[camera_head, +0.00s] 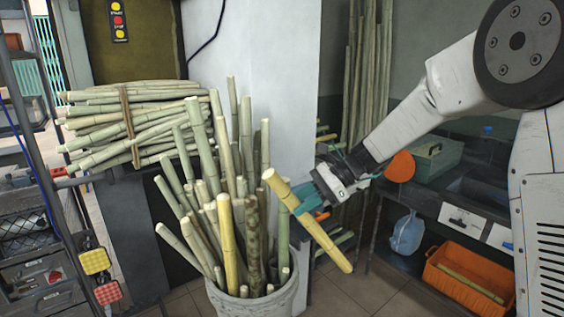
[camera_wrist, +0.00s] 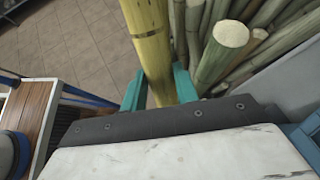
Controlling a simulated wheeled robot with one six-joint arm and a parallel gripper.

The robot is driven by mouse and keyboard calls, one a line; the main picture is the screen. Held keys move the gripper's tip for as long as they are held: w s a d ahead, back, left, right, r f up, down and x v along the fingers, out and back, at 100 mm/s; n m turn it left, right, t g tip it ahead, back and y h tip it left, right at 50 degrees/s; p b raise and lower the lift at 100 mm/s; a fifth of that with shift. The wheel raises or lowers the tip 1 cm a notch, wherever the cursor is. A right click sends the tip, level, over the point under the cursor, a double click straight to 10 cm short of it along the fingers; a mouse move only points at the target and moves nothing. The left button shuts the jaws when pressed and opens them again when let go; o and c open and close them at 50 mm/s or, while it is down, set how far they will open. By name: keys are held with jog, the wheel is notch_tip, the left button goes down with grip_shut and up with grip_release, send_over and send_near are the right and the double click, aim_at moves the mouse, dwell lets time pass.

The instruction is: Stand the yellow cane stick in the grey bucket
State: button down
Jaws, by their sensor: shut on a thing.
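My gripper (camera_head: 312,203) is shut on a yellow cane stick (camera_head: 330,246), with its teal fingers around the stick's upper-middle part. The stick is tilted, its upper end to the left and its lower end hanging down to the right. It is in the air to the right of the grey bucket (camera_head: 253,304). The bucket is packed with several upright and leaning canes, mostly green, one yellowish and one dark mottled. In the wrist view the stick (camera_wrist: 150,42) runs up between the fingers of my gripper (camera_wrist: 160,90), beside the green canes.
A bundle of green canes (camera_head: 130,122) is stacked at the left. Tall canes (camera_head: 367,70) lean by the wall behind my arm. An orange crate (camera_head: 468,280) and a blue jug (camera_head: 407,234) stand at the right. A white pillar (camera_head: 272,65) rises behind the bucket.

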aim_at(310, 225)
jog(key=a+r+m+t+y, duration=0.2)
jog(key=r, duration=0.1)
jog(key=a+r+m+y, duration=0.1)
jog(key=shift+s+r+t+y, duration=0.2)
jog(key=shift+s+t+y, duration=0.1)
jog(key=shift+t, duration=0.1)
jog(key=r+m+t, duration=0.1)
jog(key=r, duration=0.1)
jog(key=a+r+m+t+y, duration=0.1)
jog(key=r+t, duration=0.1)
jog(key=r+m+t+y, duration=0.1)
jog(key=r, duration=0.1)
jog(key=shift+w+a+r+t, duration=0.2)
jog(key=shift+w+a+t, duration=0.1)
jog(key=shift+a, duration=0.05)
jog(key=shift+f, duration=7.9)
jog(key=shift+c, duration=2.1)
grip_release()
jog(key=shift+f, duration=0.1)
jog(key=shift+d, duration=0.1)
jog(key=shift+v, duration=3.4)
